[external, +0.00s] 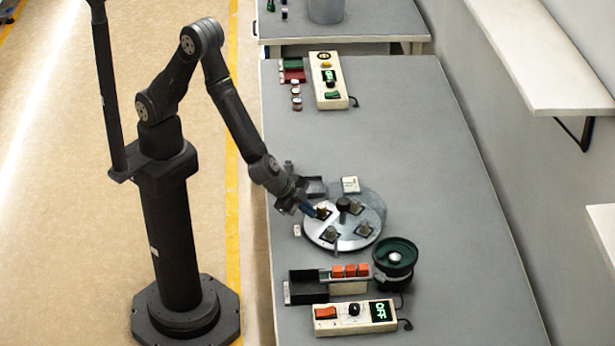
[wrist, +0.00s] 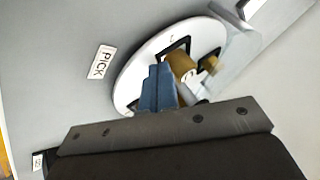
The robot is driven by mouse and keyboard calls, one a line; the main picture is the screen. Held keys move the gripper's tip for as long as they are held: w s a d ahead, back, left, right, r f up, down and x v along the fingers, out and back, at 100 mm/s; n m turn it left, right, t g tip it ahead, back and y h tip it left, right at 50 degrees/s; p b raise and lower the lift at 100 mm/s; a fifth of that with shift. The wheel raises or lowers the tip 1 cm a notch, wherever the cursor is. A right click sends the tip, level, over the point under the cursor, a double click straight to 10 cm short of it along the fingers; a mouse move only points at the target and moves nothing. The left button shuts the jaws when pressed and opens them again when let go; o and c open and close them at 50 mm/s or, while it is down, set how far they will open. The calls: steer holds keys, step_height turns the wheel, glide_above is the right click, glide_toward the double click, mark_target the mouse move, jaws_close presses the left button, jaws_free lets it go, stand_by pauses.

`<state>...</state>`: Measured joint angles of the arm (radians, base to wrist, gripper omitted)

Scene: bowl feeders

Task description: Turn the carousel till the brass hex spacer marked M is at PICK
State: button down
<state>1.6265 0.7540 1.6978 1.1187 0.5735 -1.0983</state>
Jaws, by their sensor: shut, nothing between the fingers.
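The carousel (external: 314,233) is a pale round disc on the bench with several pieces in dark square nests around a black centre knob (external: 343,204). A brass piece (external: 322,213) sits at its left side, beside my gripper (external: 308,209). In the wrist view, this side of the disc (wrist: 128,82) carries a brass piece (wrist: 183,67) right beside my blue fingertips (wrist: 158,88), with another brass piece (wrist: 210,64) beyond. The fingers are shut and empty, low over the disc; I cannot tell whether they touch it. No M is legible. The PICK label (wrist: 101,62) lies beside the disc.
A green bowl feeder (external: 396,257), a rail with orange blocks (external: 350,271) and a switch box reading OFF (external: 355,316) stand in front of the carousel. Another switch box (external: 328,80) and small trays (external: 292,72) are at the back. The bench's right side is clear.

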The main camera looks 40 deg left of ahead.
steer(key=shift+w+a+m+g+h, duration=0.25)
steer(key=shift+w+m+g+h, duration=0.1)
steer(key=shift+w+m, duration=0.3)
steer(key=shift+w+a+m+g+h, duration=0.25)
steer(key=shift+w+m+g+h, duration=0.1)
steer(key=shift+w+m, duration=0.3)
steer(key=shift+w+a, duration=0.1)
steer(key=shift+w, duration=0.45)
